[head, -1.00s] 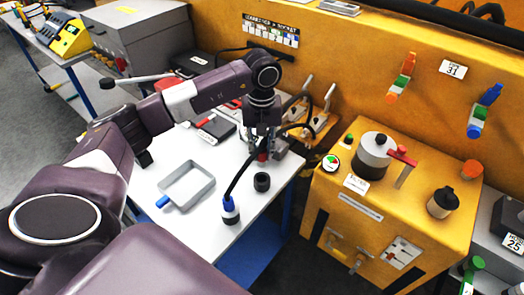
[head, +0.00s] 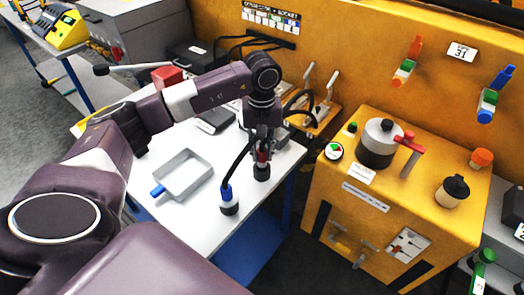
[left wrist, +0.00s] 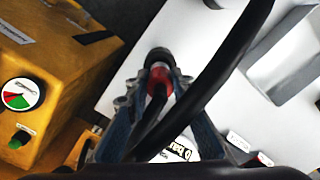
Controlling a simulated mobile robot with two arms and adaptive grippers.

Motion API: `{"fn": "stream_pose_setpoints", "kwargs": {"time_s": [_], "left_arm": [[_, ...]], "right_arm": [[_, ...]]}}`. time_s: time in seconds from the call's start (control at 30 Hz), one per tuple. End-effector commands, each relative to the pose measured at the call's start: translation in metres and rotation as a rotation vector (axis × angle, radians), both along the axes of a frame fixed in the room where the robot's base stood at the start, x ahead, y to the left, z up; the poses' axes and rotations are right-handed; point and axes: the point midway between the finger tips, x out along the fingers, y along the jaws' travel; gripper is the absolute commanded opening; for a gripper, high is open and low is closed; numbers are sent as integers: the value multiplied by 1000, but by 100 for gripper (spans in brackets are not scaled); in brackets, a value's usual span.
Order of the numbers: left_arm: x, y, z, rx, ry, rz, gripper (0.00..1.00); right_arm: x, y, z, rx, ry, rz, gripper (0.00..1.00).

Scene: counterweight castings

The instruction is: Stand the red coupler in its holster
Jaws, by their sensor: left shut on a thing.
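My left gripper (head: 262,150) points down over the white table and is shut on the red coupler (head: 262,157), which hangs on a black hose. The coupler is roughly upright, directly over the black holster (head: 262,173), its lower end at the holster's mouth. In the left wrist view, the fingers (left wrist: 160,95) flank the red coupler (left wrist: 157,78), and a pale tip shows against the dark holster ring (left wrist: 159,56). How deep the tip sits is hard to tell. My right gripper is out of view.
A blue coupler (head: 226,194) with a hose stands in another black holster (head: 229,208) close by at the left. A grey tray (head: 183,175) lies further left on the white table (head: 250,222). A yellow cabinet (head: 330,205) stands to the right.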

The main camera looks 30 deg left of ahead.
Motion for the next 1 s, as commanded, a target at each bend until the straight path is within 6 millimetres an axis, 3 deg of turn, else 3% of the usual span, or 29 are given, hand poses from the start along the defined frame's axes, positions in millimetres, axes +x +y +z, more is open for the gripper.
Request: {"fn": "stream_pose_setpoints", "kwargs": {"time_s": [1.0], "left_arm": [[0, 0, 1, 0, 0, 0, 0]], "right_arm": [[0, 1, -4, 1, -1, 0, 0]]}}
